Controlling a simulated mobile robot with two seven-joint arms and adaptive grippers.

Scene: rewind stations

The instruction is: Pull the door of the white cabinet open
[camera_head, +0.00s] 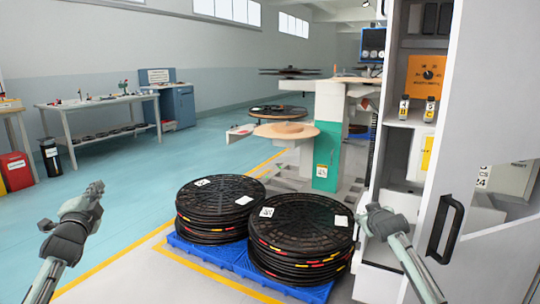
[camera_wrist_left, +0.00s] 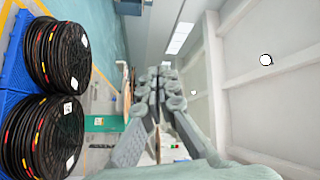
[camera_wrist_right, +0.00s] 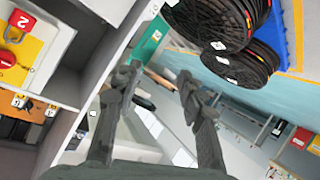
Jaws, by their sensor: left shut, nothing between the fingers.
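The white cabinet (camera_head: 396,143) stands at the right in the head view, its inside and shelves showing. Its door (camera_head: 493,80) stands open at the far right, with a black bar handle (camera_head: 445,230) near its left edge. My right gripper (camera_head: 370,214) is at the cabinet's front, left of the handle and apart from it. In the right wrist view its fingers (camera_wrist_right: 157,85) are spread, with nothing seen between them. My left gripper (camera_head: 96,190) is out at the left, far from the cabinet. In the left wrist view its fingers (camera_wrist_left: 160,88) are together and empty.
Two stacks of black cable coils (camera_head: 302,222) stand on blue pallets (camera_head: 217,257) left of the cabinet. A workbench (camera_head: 95,103) stands far left. Open floor lies at the left.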

